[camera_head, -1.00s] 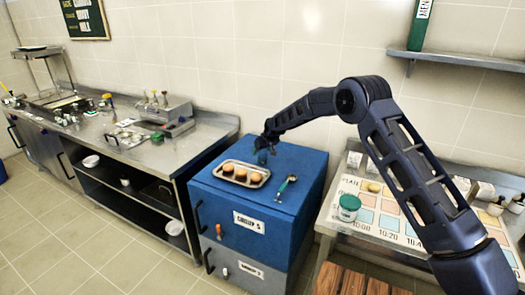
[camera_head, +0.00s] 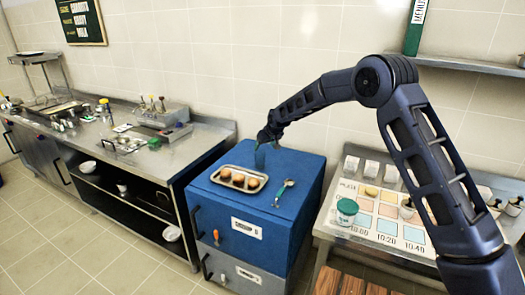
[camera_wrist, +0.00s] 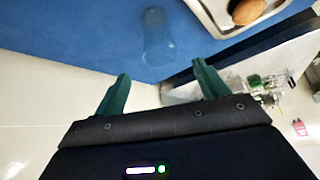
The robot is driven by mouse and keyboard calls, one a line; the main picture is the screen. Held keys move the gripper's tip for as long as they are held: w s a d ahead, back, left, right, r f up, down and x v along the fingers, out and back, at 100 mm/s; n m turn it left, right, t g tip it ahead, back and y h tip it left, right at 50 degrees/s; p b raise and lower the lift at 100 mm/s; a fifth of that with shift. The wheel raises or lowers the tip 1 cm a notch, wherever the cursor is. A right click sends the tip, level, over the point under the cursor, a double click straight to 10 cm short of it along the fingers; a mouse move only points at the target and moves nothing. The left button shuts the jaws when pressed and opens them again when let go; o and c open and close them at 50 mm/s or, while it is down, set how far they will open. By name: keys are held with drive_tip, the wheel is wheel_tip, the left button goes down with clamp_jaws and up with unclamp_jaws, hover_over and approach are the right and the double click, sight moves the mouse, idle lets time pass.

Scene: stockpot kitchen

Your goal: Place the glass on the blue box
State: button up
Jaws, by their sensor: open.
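The glass (camera_wrist: 158,42) is clear and bluish. It stands on the top of the blue box (camera_wrist: 90,25), beyond my fingertips in the wrist view. In the head view the glass (camera_head: 260,160) is faint and small, near the back edge of the blue box (camera_head: 290,210), behind a tray. My gripper (camera_wrist: 162,80) has two green fingers spread wide with nothing between them, apart from the glass. In the head view my gripper (camera_head: 270,138) is above the glass at the back of the box, its fingers hard to make out.
A metal tray (camera_head: 218,182) with several brown round items and a green-handled utensil (camera_head: 284,192) lie on the box top. A steel counter (camera_head: 190,150) stands left. A table with a chart and a green-lidded jar (camera_head: 346,211) stands right. The tiled wall is close behind.

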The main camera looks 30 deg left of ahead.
drive_tip(key=shift+v, duration=1.4)
